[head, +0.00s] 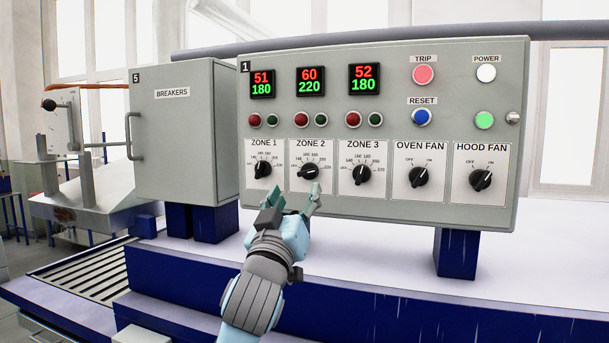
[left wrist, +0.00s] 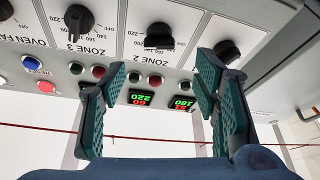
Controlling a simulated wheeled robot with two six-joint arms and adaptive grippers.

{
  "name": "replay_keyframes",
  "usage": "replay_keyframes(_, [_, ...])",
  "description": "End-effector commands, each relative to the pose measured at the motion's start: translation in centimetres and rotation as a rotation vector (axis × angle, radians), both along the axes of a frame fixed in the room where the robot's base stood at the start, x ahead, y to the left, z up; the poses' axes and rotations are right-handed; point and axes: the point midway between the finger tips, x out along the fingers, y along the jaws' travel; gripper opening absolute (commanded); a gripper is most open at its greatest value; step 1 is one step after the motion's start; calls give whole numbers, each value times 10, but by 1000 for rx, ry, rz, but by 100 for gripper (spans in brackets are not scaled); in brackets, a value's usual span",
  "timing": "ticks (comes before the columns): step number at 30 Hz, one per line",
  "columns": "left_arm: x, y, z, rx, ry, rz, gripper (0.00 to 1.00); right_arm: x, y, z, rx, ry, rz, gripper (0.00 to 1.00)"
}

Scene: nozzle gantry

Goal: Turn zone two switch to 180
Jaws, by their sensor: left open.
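The zone 2 switch (head: 309,171) is a black rotary knob on a white label plate, left of centre on the grey panel. Its display (head: 310,81) reads 60 in red and 220 in green. My left gripper (head: 295,196) is open and empty, just below and in front of this knob. In the left wrist view, which is upside down, the zone 2 knob (left wrist: 160,37) lies beyond the gap between the two green fingers (left wrist: 160,72), apart from both. My right gripper is in neither view.
The zone 1 knob (head: 262,170) and zone 3 knob (head: 362,174) flank the switch closely. Oven fan (head: 418,177) and hood fan (head: 481,180) knobs are farther right. Red and green lamps sit above. A breaker cabinet (head: 187,135) stands left. A blue ledge (head: 370,285) runs below.

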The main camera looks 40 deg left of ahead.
Motion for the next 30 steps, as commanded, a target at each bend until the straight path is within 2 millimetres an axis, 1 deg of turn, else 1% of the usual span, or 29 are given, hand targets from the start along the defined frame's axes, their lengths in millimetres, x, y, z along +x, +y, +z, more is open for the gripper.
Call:
replay_keyframes(1, [12,6,11,-3,4,1,56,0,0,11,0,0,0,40])
replay_keyframes(3, [30,14,19,-3,3,1,56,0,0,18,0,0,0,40])
replay_keyframes(6, [50,24,27,-2,4,0,56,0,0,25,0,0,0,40])
replay_keyframes(9, [62,29,31,-1,3,0,56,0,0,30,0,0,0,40])
replay_keyframes(13, [70,32,33,0,2,0,56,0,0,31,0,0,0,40])
replay_keyframes(20, [70,33,31,1,2,-1,56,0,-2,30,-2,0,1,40])
replay_keyframes(27, [70,33,31,1,3,-1,17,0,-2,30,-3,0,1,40])
replay_keyframes(29, [70,33,31,1,4,0,8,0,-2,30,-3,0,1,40])
replay_keyframes(30, [70,33,31,1,4,0,7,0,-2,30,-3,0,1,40])
